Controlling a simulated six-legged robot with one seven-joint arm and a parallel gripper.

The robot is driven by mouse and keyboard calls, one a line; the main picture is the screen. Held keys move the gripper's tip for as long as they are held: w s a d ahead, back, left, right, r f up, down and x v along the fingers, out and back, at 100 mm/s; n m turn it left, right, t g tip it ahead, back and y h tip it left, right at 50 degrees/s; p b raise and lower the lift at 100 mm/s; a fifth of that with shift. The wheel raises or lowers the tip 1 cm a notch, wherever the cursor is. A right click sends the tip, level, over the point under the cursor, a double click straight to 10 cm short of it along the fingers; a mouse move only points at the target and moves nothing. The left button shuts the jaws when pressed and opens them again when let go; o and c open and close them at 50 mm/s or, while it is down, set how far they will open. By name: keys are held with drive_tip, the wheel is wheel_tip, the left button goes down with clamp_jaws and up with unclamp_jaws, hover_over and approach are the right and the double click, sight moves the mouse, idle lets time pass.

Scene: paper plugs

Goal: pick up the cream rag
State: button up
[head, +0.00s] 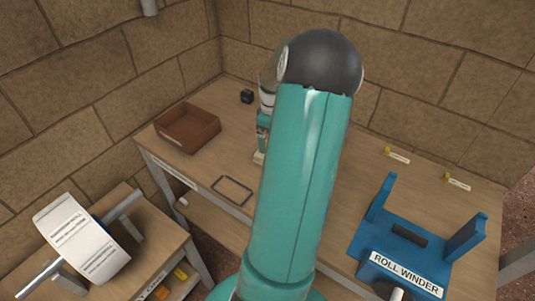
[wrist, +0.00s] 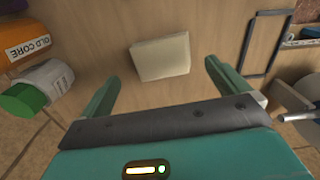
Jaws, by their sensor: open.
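The cream rag (wrist: 160,57) looks like a folded, block-like pad lying on the wooden table in the wrist view. My gripper (wrist: 160,74) is open and empty. Its two green fingers stand apart, to the left and right of the rag's near side, and the rag lies beyond the palm between their lines. In the head view my gripper (head: 262,143) is mostly hidden behind my own arm. A small cream patch, likely the rag (head: 258,158), shows just below it. I cannot tell the exact height of the fingers above the table.
A brown tray (head: 187,141) and a dark rectangular frame (head: 232,179) lie left of my arm. A small black cube (head: 247,96) sits by the wall. A blue roll winder (head: 400,262) stands right. An orange "OLD CORE" container (wrist: 28,42) and a green-ended roll (wrist: 48,80) are left in the wrist view.

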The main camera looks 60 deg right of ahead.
sight(259, 158)
wheel_tip(259, 158, down, 8)
drive_tip(key=shift+w+a+r, duration=0.1)
drive_tip(key=shift+w, duration=0.05)
drive_tip(key=c, duration=0.7)
